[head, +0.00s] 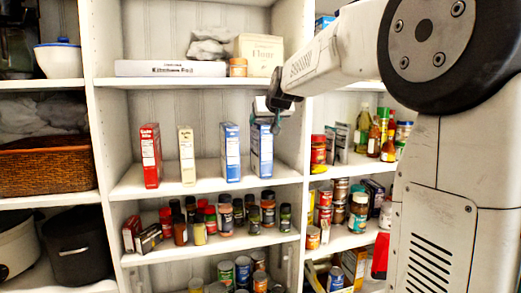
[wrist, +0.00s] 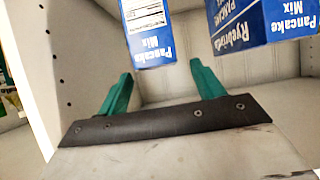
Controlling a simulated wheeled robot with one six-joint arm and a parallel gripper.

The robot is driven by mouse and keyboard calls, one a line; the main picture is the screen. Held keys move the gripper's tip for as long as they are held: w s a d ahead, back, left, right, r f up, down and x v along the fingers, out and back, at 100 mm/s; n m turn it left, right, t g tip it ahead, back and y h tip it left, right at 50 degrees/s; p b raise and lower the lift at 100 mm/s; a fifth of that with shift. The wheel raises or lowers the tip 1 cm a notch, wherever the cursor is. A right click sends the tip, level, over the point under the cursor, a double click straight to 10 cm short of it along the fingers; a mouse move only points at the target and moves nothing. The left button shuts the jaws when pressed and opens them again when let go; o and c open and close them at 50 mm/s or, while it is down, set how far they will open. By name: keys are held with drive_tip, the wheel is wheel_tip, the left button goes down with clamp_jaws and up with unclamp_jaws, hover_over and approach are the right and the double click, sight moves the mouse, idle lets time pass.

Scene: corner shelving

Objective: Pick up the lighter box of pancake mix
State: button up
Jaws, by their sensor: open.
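Two blue boxes stand upright on the middle shelf. In the head view, the left blue box (head: 231,153) looks a brighter blue and the right blue box (head: 262,152) stands near the shelf divider. In the wrist view, one box marked Pancake Mix (wrist: 147,35) is ahead of the fingers, its lettering upside down. A second Pancake Mix box (wrist: 262,22) is at the upper right. I cannot tell surely which box is lighter. My gripper (head: 278,118) is in front of the right blue box's top. Its teal fingers (wrist: 160,72) are spread and empty.
A red box (head: 151,155) and a cream box (head: 187,155) stand farther left on the same shelf. A white wall with holes (wrist: 70,65) is beside the fingers in the wrist view. Spice jars (head: 226,216) fill the shelf below. Gaps separate the boxes.

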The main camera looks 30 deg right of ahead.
drive_tip(key=x, duration=0.4)
drive_tip(key=shift+w+r, duration=0.1)
drive_tip(key=shift+w, duration=0.1)
drive_tip(key=c, duration=1.3)
drive_tip(key=shift+r, duration=0.1)
